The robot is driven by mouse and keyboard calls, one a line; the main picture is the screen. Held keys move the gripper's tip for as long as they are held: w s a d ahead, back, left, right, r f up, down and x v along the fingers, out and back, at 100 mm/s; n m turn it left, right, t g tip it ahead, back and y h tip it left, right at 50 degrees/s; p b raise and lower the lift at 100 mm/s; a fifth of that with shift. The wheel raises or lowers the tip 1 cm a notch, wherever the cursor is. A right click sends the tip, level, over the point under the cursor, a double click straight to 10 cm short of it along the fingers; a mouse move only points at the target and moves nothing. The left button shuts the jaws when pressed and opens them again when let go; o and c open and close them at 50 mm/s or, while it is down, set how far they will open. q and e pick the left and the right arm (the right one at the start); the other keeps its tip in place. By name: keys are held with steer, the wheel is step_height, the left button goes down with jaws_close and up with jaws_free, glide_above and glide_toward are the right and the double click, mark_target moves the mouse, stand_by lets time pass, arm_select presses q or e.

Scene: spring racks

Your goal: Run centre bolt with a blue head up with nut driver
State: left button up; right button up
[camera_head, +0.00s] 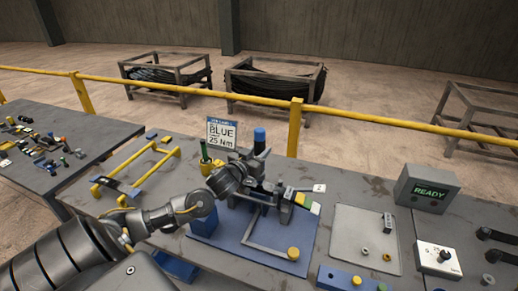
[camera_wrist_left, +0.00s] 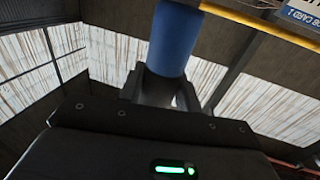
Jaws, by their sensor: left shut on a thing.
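My left gripper (camera_head: 258,168) is shut on an upright tool with a blue cylindrical handle (camera_head: 260,136), which appears to be the nut driver. In the left wrist view the blue handle (camera_wrist_left: 173,40) rises from between the fingers (camera_wrist_left: 160,90). The tool's lower end is hidden behind the gripper. A dark spring fixture (camera_head: 285,212) stands on a blue base plate (camera_head: 229,249), just right of and below the gripper. The centre bolt cannot be made out, so I cannot tell whether the tool touches it. My right gripper is not in view.
A job card (camera_head: 221,133) reads BLUE, 25 Nm. A green-handled tool (camera_head: 204,151) stands beside it. A grey tray (camera_head: 348,240) holds small parts. A grey box (camera_head: 427,189) reads READY. A yellow-handled rack (camera_head: 138,170) lies left. A yellow rail (camera_head: 350,112) runs behind the bench.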

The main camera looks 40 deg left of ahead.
arm_select(q)
steer(key=shift+p, duration=0.8)
stand_by(1.9)
steer(key=o, duration=0.6)
jaws_close()
steer(key=shift+d+f+b, duration=0.15)
steer(key=shift+f+b, duration=0.35)
steer(key=shift+f, duration=0.95)
stand_by(1.8)
